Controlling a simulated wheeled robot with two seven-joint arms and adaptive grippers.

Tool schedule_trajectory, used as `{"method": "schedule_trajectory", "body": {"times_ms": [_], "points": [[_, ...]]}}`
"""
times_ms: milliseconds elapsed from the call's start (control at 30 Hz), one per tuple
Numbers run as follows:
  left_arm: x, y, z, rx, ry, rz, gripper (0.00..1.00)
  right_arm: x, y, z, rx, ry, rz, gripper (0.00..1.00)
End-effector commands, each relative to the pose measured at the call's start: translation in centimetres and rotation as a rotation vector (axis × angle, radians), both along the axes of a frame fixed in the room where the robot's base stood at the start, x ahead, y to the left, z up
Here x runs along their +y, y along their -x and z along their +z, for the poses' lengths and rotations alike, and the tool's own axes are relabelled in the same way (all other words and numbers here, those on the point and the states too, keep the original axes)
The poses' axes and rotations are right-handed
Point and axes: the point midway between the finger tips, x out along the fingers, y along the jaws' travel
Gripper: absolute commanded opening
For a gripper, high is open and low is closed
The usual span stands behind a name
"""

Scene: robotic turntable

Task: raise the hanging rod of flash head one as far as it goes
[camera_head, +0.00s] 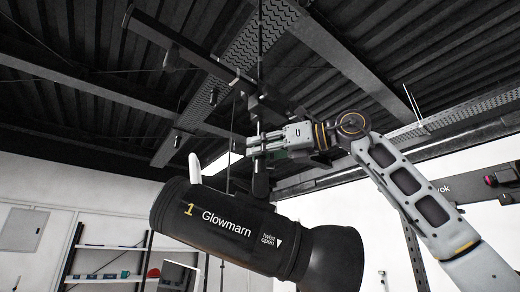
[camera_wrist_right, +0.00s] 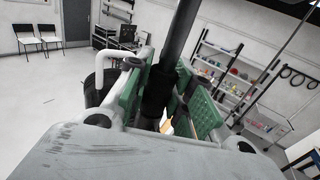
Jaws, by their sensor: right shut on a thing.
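Flash head one (camera_head: 245,230) is a black cylinder marked "1 Glowmarn", hanging tilted below the ceiling, with a flared end at the lower right and a white handle at its upper left. Its dark hanging rod (camera_head: 260,180) runs up from it. My right gripper (camera_head: 255,145) reaches in from the right and is shut on the rod above the flash head. In the right wrist view the rod (camera_wrist_right: 175,50) stands between the green-padded fingers, with a thicker black part between the pads. My left gripper is not in view.
Dark ceiling rails (camera_head: 185,45) and beams cross overhead, with several small hanging fittings. Shelves (camera_head: 110,255) stand along the wall at lower left. In the right wrist view two chairs (camera_wrist_right: 38,28) and wall shelves (camera_wrist_right: 225,70) stand far off.

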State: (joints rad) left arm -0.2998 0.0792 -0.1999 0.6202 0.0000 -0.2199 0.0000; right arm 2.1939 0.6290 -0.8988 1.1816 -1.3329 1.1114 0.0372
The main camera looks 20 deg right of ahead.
Motion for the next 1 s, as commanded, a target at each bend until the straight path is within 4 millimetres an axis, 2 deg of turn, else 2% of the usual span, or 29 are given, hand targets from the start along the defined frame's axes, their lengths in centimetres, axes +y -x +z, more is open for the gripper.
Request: {"method": "schedule_trajectory", "body": {"times_ms": [367,1000], "points": [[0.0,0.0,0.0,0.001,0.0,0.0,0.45,-0.1,0.0,0.4,-0.002,-0.001,-0.001,0.0],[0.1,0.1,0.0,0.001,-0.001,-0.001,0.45,-0.1,0.0,4.4,-0.006,-0.004,-0.002,0.0]]}}
